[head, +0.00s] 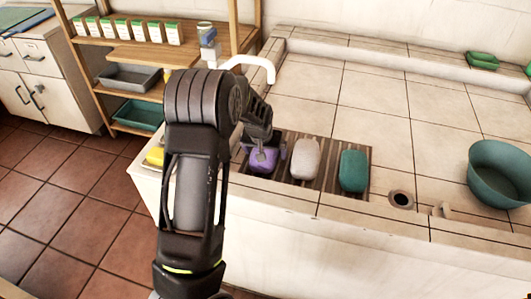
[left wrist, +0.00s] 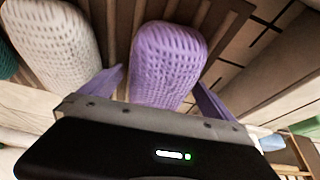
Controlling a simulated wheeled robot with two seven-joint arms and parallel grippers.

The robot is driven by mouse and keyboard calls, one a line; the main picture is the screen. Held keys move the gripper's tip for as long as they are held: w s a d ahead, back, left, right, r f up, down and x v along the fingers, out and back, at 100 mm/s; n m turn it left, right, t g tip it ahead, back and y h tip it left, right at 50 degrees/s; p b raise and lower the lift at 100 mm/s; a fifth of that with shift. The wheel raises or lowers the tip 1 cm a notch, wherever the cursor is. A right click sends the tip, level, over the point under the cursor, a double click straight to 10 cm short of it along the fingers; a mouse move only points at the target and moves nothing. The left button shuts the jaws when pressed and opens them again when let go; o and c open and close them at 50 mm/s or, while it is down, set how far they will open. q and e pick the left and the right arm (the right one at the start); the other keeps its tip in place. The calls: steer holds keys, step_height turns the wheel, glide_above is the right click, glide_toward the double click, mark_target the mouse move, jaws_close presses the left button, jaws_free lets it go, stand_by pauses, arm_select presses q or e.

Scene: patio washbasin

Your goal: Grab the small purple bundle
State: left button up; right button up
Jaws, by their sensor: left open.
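The small purple bundle (head: 263,160) lies on a brown slatted rack at the basin's edge, leftmost of three bundles. It shows large and woven-textured in the left wrist view (left wrist: 168,62). My left gripper (head: 266,150) is open over it, with one finger on each side of the bundle. In the left wrist view the left gripper's fingers (left wrist: 165,92) flank the bundle's near end; I cannot tell whether they touch it. My arm hides part of the bundle's surroundings in the head view. My right gripper is not in view.
A white bundle (head: 305,158) lies close to the right of the purple one, and a teal bundle (head: 354,171) beyond it. A white faucet (head: 254,67) arches behind my arm. A teal bowl (head: 499,172) stands at the right. The tiled top behind the rack is clear.

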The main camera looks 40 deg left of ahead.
arm_select(q)
steer(key=c, duration=1.6)
steer(key=shift+o, duration=0.2)
step_height(320, 180, up, 10)
steer(key=shift+r+b, duration=0.1)
steer(key=shift+b, duration=0.3)
